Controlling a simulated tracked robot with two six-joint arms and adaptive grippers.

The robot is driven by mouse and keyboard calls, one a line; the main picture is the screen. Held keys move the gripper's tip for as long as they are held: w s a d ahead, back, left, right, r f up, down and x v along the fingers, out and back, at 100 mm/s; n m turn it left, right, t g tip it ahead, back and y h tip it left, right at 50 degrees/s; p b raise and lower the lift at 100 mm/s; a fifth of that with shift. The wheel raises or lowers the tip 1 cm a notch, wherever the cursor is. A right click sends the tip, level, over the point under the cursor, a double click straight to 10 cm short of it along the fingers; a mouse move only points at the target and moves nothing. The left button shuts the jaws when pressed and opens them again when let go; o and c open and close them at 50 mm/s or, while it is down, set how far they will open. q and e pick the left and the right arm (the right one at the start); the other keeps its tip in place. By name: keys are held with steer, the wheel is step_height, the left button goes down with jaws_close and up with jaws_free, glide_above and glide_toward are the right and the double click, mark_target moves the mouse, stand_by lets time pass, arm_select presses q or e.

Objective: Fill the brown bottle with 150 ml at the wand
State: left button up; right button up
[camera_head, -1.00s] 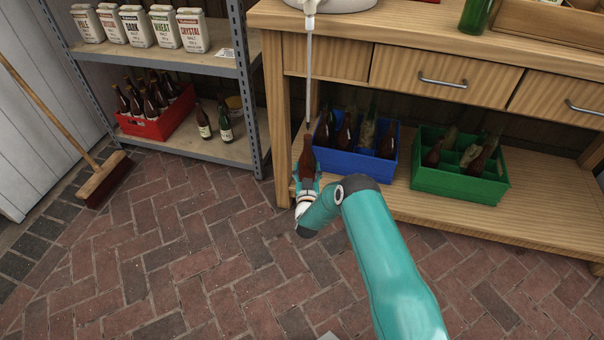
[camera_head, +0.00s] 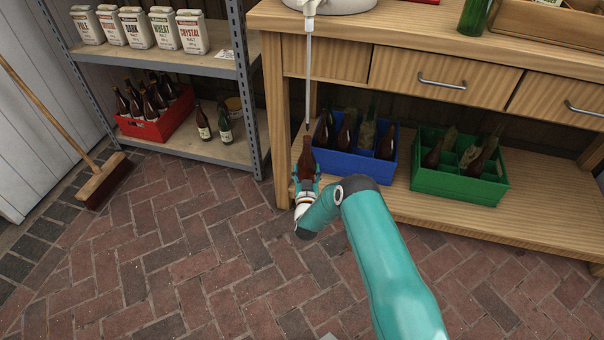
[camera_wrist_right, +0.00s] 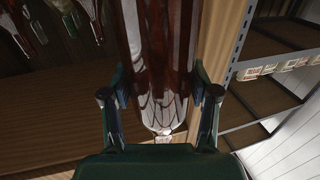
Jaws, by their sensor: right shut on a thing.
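The brown bottle (camera_head: 306,160) stands about upright in my right gripper (camera_head: 306,186), just below the tip of the wand (camera_head: 309,75). The wand is a thin pale tube hanging from a white tap on a white vessel (camera_head: 345,4) on the bench top. The wand's dark tip is at the bottle's mouth; I cannot tell whether it is inside. In the right wrist view the bottle (camera_wrist_right: 158,60) fills the space between the two fingers, which are shut on it. Any liquid level is not readable. My left gripper is not in view.
A blue crate (camera_head: 350,163) and a green crate (camera_head: 450,182) with bottles stand on the bench's lower shelf, right of the gripper. A bench leg (camera_head: 277,120) is close on the left. A metal shelf holds a red crate (camera_head: 150,128).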

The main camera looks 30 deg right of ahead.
mark_target(308, 107)
steer(key=shift+r+p, duration=1.95)
steer(key=shift+r, duration=1)
steer(key=shift+r+p, duration=2.95)
steer(key=shift+r, duration=1.55)
steer(key=shift+r+p, duration=2.5)
steer(key=shift+r, duration=1.9)
steer(key=shift+w+r+p, duration=0.1)
steer(key=shift+r+p, duration=0.3)
steer(key=shift+r, duration=0.45)
